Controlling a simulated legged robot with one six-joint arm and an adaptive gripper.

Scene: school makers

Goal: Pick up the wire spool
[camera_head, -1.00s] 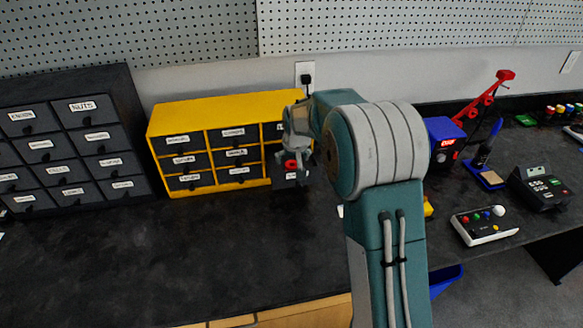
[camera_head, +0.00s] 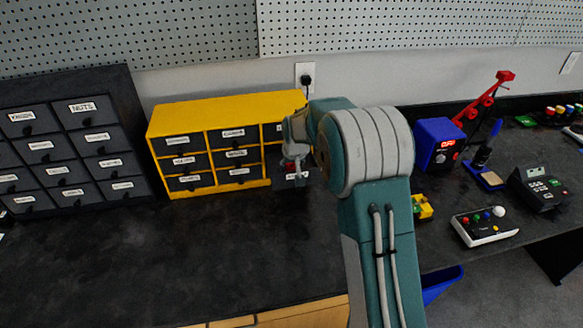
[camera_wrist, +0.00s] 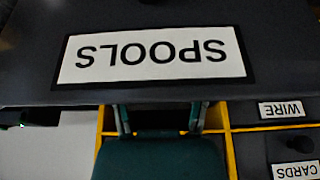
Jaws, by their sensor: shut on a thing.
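My gripper (camera_head: 296,161) is at the right column of the yellow drawer cabinet, just above the spools drawer (camera_head: 297,180). That drawer stands pulled out. A small red thing, which looks like the wire spool (camera_head: 290,166), shows at the fingertips, and the gripper is shut on it. The spool is mostly hidden, and it cannot be made out in the wrist view. In the wrist view, the drawer's front fills the top, with its SPOOLS label (camera_wrist: 153,55) upside down. The fingertips do not show clearly there.
The yellow cabinet (camera_head: 232,107) stands against the wall. A black drawer cabinet (camera_head: 133,128) is at left. The black bench top (camera_head: 150,240) is clear in front. A blue soldering station (camera_head: 437,135) and a button box (camera_head: 484,228) are at right. A power outlet (camera_head: 304,72) is behind.

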